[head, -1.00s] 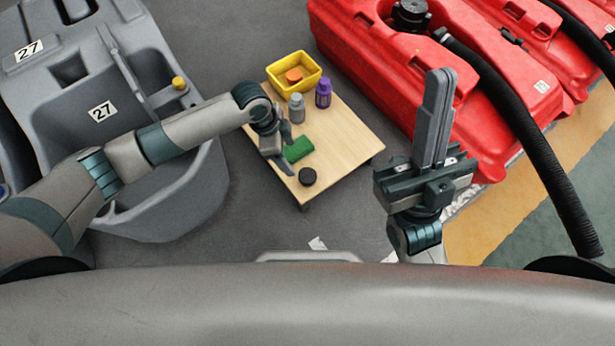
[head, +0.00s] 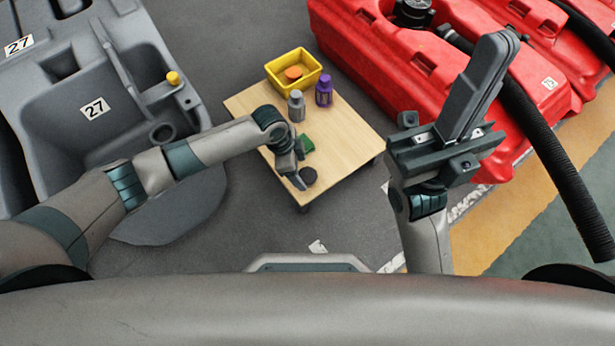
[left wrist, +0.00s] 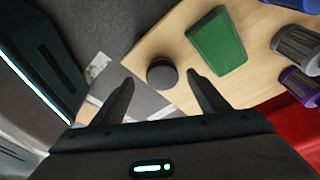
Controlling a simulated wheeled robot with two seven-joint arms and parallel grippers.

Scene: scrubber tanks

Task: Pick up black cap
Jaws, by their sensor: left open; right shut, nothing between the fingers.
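The black cap (head: 308,176) is a short round disc lying near the front corner of the small wooden table (head: 345,140). In the left wrist view the black cap (left wrist: 162,73) lies ahead of the fingertips, between their lines and apart from them. My left gripper (head: 300,180) is open and empty, low over the table beside the cap; it also shows in the left wrist view (left wrist: 157,85). In the head view it partly hides the cap and a green block (head: 307,144). My right gripper (head: 487,85) is shut and empty, raised at the right.
A yellow bin (head: 280,78) with an orange item, a grey bottle (head: 297,106) and a purple bottle (head: 324,91) stand toward the table's back. A grey tank (head: 130,90) is at left, red tanks (head: 380,70) at right. Floor in front of the table is clear.

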